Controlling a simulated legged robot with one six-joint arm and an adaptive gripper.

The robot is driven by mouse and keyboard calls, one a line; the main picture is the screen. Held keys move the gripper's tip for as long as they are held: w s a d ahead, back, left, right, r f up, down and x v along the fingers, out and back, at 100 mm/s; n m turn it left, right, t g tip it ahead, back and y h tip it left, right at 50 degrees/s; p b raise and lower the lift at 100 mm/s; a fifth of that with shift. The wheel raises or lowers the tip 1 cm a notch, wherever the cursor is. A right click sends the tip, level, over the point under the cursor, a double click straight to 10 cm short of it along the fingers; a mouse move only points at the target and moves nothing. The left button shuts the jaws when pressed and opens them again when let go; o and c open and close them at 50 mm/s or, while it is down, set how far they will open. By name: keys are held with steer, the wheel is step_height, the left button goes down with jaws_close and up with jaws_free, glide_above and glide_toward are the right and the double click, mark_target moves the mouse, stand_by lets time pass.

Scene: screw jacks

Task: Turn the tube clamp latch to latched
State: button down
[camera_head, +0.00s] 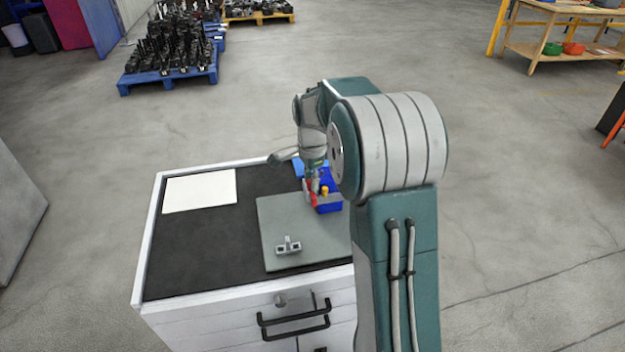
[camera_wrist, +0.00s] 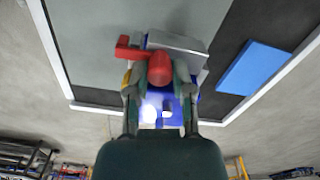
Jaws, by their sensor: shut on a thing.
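The tube clamp stands near the right of the grey plate (camera_head: 285,222), with a blue body (camera_head: 329,207) and a small yellow part (camera_head: 324,190). Its red latch (camera_head: 308,192) is at the left of the body, partly hidden by my gripper (camera_head: 314,185). In the wrist view my gripper (camera_wrist: 160,80) is shut on the rounded red latch handle (camera_wrist: 158,67). A red arm (camera_wrist: 128,48) sticks out to the left, beside a grey metal block (camera_wrist: 178,43). My fingers hide much of the blue body, and I cannot tell the latch's exact angle.
A small grey bracket (camera_head: 288,246) sits at the front of the plate. A white sheet (camera_head: 200,191) lies at the back left of the dark cabinet top (camera_head: 205,245). A flat blue piece (camera_wrist: 254,68) lies beside the plate.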

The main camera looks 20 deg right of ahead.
mark_target(309, 180)
steer(key=shift+w+a+r, duration=0.1)
steer(key=shift+a, duration=0.05)
steer(key=c, duration=0.9)
jaws_free()
steer(key=shift+o, duration=0.7)
steer(key=shift+a, duration=0.15)
step_height(309, 180, up, 12)
